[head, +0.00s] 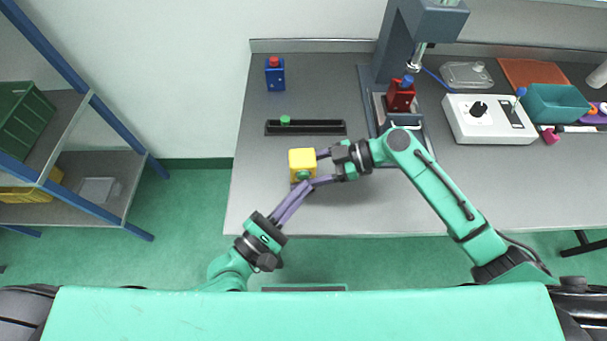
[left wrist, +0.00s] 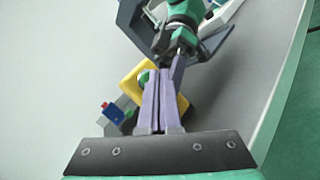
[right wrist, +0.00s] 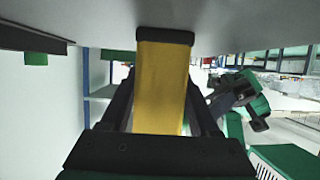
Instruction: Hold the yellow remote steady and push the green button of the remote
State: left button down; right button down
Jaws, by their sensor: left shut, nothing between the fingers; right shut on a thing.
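The yellow remote (head: 302,160) is a block held above the front left part of the grey table. Its green button (head: 303,175) is on the side facing my body, and it also shows in part in the left wrist view (left wrist: 143,77). My right gripper (head: 318,167) is shut on the remote from the right; the right wrist view shows the yellow body (right wrist: 160,88) between its fingers. My left gripper (head: 307,186) is shut and empty, its fingertips close to the green button. I cannot tell whether they touch it.
A black rail with a green knob (head: 305,128) lies behind the remote. A blue block with a red button (head: 275,74) stands farther back. A red block (head: 401,96) sits in a grey press (head: 391,45). A white control box (head: 489,119) stands right. The table's front right is clear.

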pick_arm(q)
jog(key=shift+w, duration=0.45)
dwell(0.5)
jog(key=shift+s, duration=0.9)
jog(key=shift+s+d, duration=0.2)
jog(key=shift+s, duration=2.3)
pick_arm(e)
jog(key=shift+c, duration=0.2)
grip_release()
